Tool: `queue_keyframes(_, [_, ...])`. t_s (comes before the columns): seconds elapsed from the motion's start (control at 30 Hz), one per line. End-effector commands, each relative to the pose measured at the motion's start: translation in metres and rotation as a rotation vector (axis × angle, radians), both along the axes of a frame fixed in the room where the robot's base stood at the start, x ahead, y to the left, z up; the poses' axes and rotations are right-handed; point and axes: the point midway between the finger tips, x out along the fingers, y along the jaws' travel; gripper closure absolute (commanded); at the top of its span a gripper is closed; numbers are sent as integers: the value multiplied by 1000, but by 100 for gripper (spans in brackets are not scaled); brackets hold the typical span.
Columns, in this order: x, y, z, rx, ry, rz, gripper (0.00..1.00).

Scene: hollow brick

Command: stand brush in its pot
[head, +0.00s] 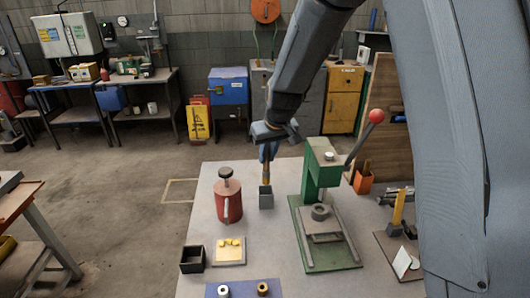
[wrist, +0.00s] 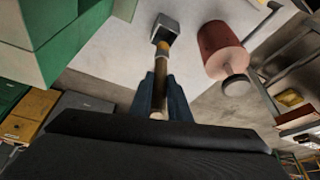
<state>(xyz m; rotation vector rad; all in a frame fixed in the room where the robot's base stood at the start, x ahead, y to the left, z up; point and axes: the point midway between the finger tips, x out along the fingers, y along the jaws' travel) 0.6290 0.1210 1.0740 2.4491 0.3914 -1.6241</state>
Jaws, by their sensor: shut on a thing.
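The brush (head: 266,172) is upright, with a brown and yellow handle. It also shows in the wrist view (wrist: 161,70), running away from between the fingers. My gripper (head: 268,152) is shut on its upper part. The small grey square pot (head: 266,201) stands on the table directly below, and it shows at the top of the wrist view (wrist: 167,23). The brush's lower end meets the pot's opening and appears to be inside it. How deep it sits, and whether it touches the bottom, is hidden.
A red canister (head: 228,206) stands close left of the pot. A green press (head: 322,180) with a red-knobbed lever stands close right. An orange holder (head: 363,182) is further right. A black open box (head: 192,260) and a yellow-topped tray (head: 230,258) are nearer the front.

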Motion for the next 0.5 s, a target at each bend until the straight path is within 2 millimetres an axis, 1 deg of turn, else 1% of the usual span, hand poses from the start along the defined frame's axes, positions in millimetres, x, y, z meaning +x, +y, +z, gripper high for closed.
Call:
queue_keyframes(0.03, [0, 1, -7, 0, 0, 1, 100])
queue_keyframes(0.13, [1, 1, -16, 0, -1, 2, 100])
queue_keyframes(0.3, [0, 2, -13, 0, -1, 4, 100])
queue_keyframes(0.5, [0, 3, -15, 0, -1, 4, 100])
